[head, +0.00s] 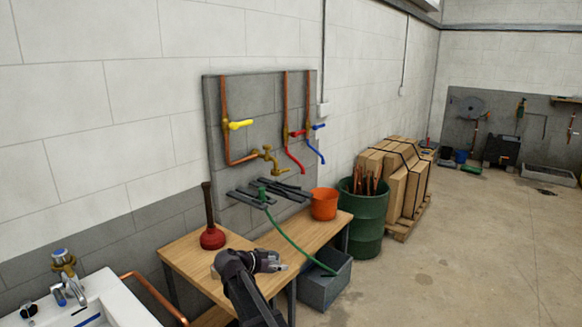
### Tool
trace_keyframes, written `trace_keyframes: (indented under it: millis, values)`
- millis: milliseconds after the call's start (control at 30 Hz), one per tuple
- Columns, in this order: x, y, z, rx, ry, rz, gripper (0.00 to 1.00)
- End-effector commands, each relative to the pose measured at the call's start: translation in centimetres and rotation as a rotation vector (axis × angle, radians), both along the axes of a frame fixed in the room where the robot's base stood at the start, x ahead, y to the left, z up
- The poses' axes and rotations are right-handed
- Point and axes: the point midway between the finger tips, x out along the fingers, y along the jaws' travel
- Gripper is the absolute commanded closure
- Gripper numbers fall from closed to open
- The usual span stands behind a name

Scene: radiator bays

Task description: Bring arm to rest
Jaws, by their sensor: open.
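My arm rises from the bottom of the head view, in front of the wooden bench (190,258). Its wrist bends to the right. My gripper (281,263) is open and appears empty, near the bench's front edge. I cannot tell its exact height above the bench top. The arm hides part of the bench's front and middle.
A red plunger (212,238) and an orange bucket (323,204) stand on the bench. A green hose (295,246) runs down to a grey tub (325,282). A white sink (85,305) is at lower left, a green barrel (364,220) right. Open floor lies right.

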Motion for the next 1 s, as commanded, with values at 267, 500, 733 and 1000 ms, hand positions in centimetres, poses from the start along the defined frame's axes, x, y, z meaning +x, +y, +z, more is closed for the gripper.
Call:
trace_keyframes:
  millis: [267, 500, 733, 1000]
  values:
    - [-2.2, -4.4, -3.1, 0.024, 0.162, 0.005, 0.24]
    - [-5.8, -10.1, -7.4, 0.085, 0.394, 0.047, 0.24]
    - [-11.6, -15.8, -12.5, 0.211, 0.677, 0.177, 0.24]
    - [-18.2, -19.7, -16.9, 0.378, 0.900, 0.411, 0.24]
